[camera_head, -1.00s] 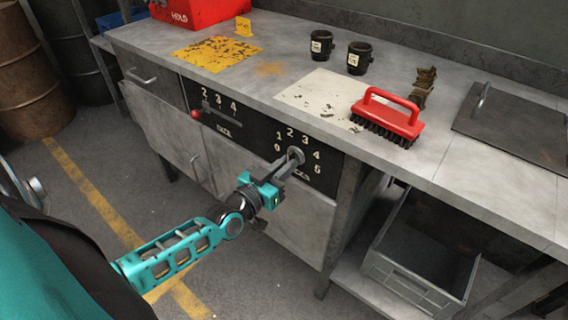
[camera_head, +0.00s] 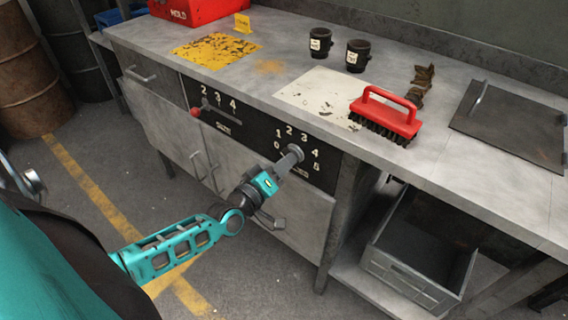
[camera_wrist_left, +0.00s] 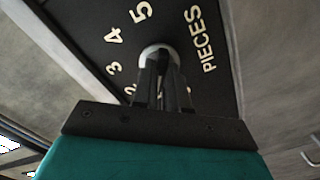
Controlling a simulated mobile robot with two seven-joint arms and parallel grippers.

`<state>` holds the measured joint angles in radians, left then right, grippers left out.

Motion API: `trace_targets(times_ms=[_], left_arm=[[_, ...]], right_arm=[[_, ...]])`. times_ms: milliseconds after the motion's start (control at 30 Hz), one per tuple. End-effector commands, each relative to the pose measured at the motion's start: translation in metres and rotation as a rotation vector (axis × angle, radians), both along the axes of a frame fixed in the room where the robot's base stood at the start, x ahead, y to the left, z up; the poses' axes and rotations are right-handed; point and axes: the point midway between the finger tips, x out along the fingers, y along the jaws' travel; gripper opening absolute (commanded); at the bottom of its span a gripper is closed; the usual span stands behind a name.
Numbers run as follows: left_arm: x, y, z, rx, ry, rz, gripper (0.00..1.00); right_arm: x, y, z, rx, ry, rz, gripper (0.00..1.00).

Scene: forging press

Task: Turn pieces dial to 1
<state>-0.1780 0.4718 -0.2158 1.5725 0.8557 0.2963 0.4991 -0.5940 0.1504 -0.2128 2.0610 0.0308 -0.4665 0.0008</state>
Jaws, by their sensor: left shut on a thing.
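The pieces dial (camera_head: 295,152) is a round grey knob on the black front panel (camera_head: 322,176) of the bench, with white numbers around it. My left gripper (camera_head: 287,162) is shut on the dial, reaching it from the front and lower left. In the left wrist view the dial (camera_wrist_left: 158,52) shows between and behind the two dark fingers (camera_wrist_left: 163,82), next to the word PIECES and the numbers 5, 4 and 3. The fingers hide the dial's pointer, so its setting cannot be told. My right gripper is not in view.
A lever with a red knob (camera_head: 196,112) sits on the panel left of the dial. A red brush (camera_head: 386,117), black cups (camera_head: 320,43) and a metal plate (camera_head: 512,125) lie on the bench top. A grey crate (camera_head: 412,284) stands on the lower shelf.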

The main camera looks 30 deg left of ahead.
Motion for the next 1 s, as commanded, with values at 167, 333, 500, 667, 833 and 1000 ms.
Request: trace_targets(times_ms=[167, 333, 500, 667, 833, 1000], left_arm=[[-0.0002, -0.0001, -0.0002, -0.08, 0.007, 0.001, 0.0], [-0.0002, -0.0001, -0.0001, -0.121, 0.011, 0.0, 0.0], [-0.0002, -0.0003, -0.0001, -0.135, 0.012, 0.0, 0.0], [-0.0002, -0.0003, -0.0001, -0.136, 0.012, 0.0, 0.0], [-0.0002, -0.0003, -0.0001, -0.136, 0.012, 0.0, 0.0], [-0.0002, -0.0003, 0.0, -0.136, 0.011, 0.001, 0.28]], right_arm=[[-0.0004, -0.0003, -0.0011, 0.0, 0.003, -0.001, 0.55], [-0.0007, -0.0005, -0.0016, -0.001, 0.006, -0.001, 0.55], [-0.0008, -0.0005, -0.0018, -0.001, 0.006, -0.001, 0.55], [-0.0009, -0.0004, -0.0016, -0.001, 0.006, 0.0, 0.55], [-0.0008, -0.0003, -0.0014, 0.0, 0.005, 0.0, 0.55], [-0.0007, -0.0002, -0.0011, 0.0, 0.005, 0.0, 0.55]])
